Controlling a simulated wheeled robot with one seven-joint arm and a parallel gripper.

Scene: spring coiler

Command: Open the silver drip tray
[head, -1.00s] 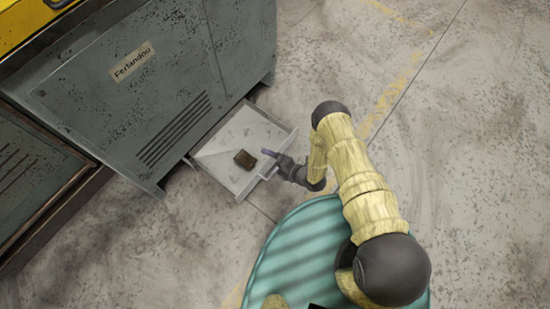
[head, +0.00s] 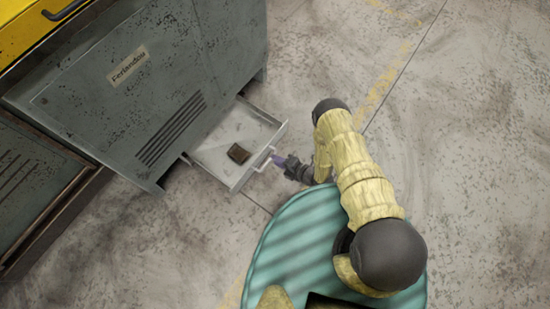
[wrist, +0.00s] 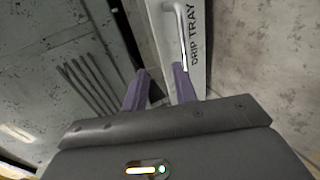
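The silver drip tray (head: 214,163) is a shallow open drawer, standing pulled out from the bottom of the grey machine. Its front panel, lettered "DRIP TRAY", shows in the wrist view (wrist: 196,75). A pale bar handle (head: 264,160) stands off that front; it also shows in the wrist view (wrist: 184,25). My gripper (head: 273,158) is just outside the tray's front, by the handle. In the wrist view its purple fingers (wrist: 160,70) are apart, with the right fingertip close to the handle's near end. I cannot tell if they touch.
A small brown block (head: 239,153) lies in the tray. The grey machine (head: 150,90), labelled "Ferlandou", with vent slots, rises behind and left. A lower dark-framed panel (head: 35,185) is at the far left. The concrete floor (head: 450,130) to the right is clear.

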